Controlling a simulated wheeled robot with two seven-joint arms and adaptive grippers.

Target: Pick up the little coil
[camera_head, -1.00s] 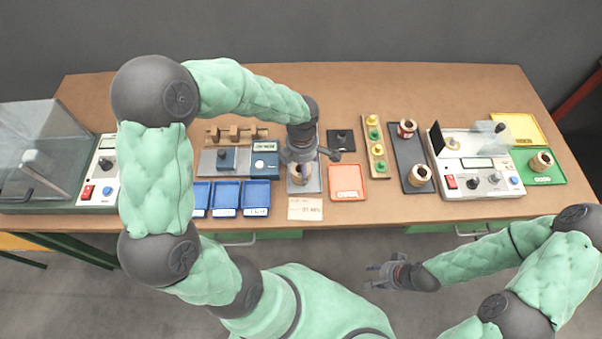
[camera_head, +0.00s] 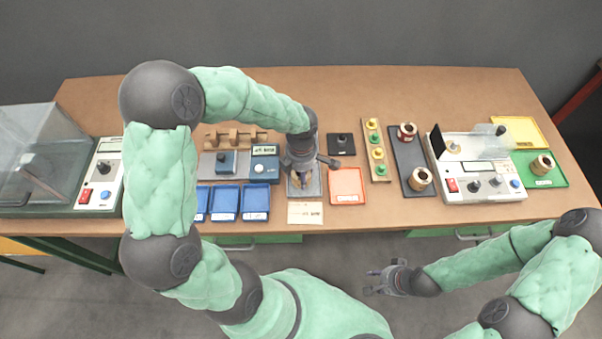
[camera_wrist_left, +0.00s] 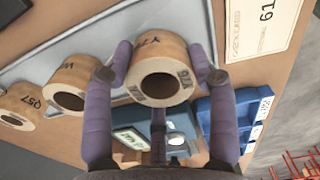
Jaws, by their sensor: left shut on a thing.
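My left gripper (camera_head: 301,178) is over the grey tray (camera_head: 317,188) at the middle of the bench. In the left wrist view its purple fingers (camera_wrist_left: 160,85) are shut around a tan cardboard coil (camera_wrist_left: 150,55) marked Y76, with its open bore facing the camera. Two more tan coils stand in a row beside it, a middle one (camera_wrist_left: 72,82) and one marked Q57 (camera_wrist_left: 22,106). I cannot tell whether the held coil touches the tray. In the head view, the gripper mostly hides these coils. My right gripper (camera_head: 378,281) hangs empty in front of the bench, its fingers apart.
Blue bins (camera_head: 256,200) lie left of the tray and an orange tray (camera_head: 347,185) right of it. A paper card (camera_head: 305,213) lies in front. A dark tray (camera_head: 408,165) with two coils and a tester (camera_head: 478,180) stand further right.

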